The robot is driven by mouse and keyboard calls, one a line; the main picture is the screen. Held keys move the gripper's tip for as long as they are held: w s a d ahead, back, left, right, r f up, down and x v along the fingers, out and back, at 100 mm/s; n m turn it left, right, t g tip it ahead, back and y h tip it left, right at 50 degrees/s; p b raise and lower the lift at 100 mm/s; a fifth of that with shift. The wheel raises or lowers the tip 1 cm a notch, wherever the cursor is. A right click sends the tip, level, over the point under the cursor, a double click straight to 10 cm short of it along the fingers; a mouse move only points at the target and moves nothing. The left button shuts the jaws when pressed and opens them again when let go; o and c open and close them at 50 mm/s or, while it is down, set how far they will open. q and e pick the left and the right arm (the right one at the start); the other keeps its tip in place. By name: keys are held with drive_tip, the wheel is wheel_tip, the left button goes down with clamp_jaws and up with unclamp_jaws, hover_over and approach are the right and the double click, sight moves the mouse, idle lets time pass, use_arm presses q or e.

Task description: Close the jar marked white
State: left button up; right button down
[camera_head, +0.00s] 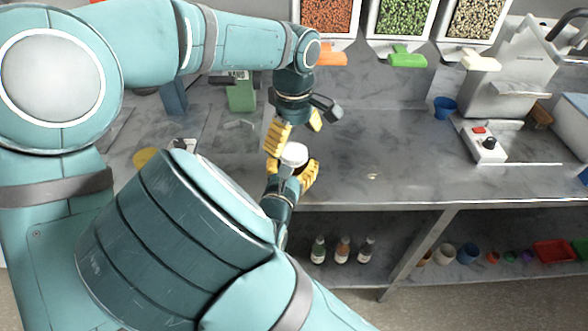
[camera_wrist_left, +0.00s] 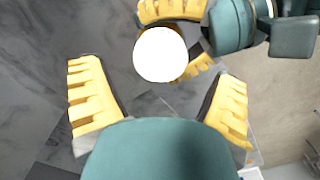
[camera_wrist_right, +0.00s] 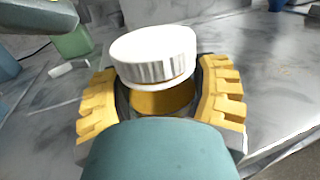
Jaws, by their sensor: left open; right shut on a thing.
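The jar (camera_wrist_right: 165,101) has an amber-brown body and stands between the yellow fingers of my right gripper (camera_wrist_right: 160,92), which is shut on it. A ribbed white lid (camera_wrist_right: 153,54) sits on the jar's top, looking slightly tilted; I cannot tell whether it is screwed tight. In the head view the white lid (camera_head: 294,154) shows just below my left gripper (camera_head: 296,130). My left gripper is open and empty, above the lid and apart from it. In the left wrist view the lid (camera_wrist_left: 161,54) lies ahead of the open fingers (camera_wrist_left: 160,97), towards the upper middle.
The grey worktop (camera_head: 400,160) is clear to the right of the jar. A green container (camera_head: 241,95) stands behind on the left. A blue cup (camera_head: 445,107) and a device with a red switch (camera_head: 484,143) stand at the right. Several bottles (camera_head: 343,249) stand on the lower shelf.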

sight(294, 151)
use_arm(q)
drive_tip(key=shift+f, duration=1.7)
drive_tip(key=c, duration=1.3)
drive_tip(key=m, duration=2.4)
drive_tip(key=shift+m, duration=0.3)
drive_tip(key=o, duration=1.3)
drive_tip(key=shift+c, duration=0.2)
